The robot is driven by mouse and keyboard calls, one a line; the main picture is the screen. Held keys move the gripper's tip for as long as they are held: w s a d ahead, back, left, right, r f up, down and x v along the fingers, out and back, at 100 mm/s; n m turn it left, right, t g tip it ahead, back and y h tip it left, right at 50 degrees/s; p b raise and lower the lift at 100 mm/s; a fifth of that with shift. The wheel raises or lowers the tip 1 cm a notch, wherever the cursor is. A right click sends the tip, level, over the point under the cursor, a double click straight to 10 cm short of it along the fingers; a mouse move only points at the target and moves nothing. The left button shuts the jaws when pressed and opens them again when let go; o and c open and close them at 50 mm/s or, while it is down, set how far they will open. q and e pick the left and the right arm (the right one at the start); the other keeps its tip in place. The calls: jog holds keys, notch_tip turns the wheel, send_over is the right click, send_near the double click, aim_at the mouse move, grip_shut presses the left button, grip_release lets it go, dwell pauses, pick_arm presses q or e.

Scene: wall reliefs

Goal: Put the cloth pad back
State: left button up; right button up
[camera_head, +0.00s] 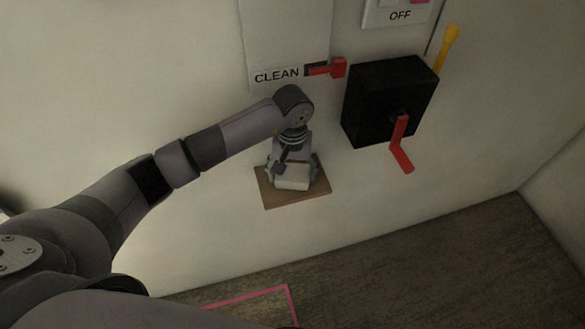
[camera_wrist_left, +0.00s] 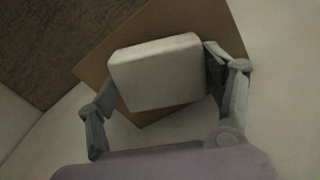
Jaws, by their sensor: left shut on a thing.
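The cloth pad (camera_head: 293,184) is a pale, block-like piece at my left gripper (camera_head: 292,172), just in front of the wall. In the left wrist view the pad (camera_wrist_left: 157,75) sits between the two grey fingers, which are shut on it. A brown wooden board (camera_head: 317,189) on the wall lies below and around the pad; it also shows in the left wrist view (camera_wrist_left: 205,22). I cannot tell whether the pad touches the board. My right gripper is not in view.
Above right of the gripper is a black box (camera_head: 378,105) with a red lever (camera_head: 401,152). A red tab (camera_head: 338,67) sits beside the CLEAN sign (camera_head: 277,76). A yellow handle (camera_head: 447,47) stands at the upper right. A pink outline (camera_head: 270,290) marks the dark floor.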

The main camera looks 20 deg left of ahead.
aim_at(293, 172)
pick_arm(q)
jog(key=o, duration=1)
jog(key=shift+r+b, duration=0.35)
jog(key=shift+r, duration=0.2)
notch_tip(293, 172, up, 11)
jog(key=b, duration=0.4)
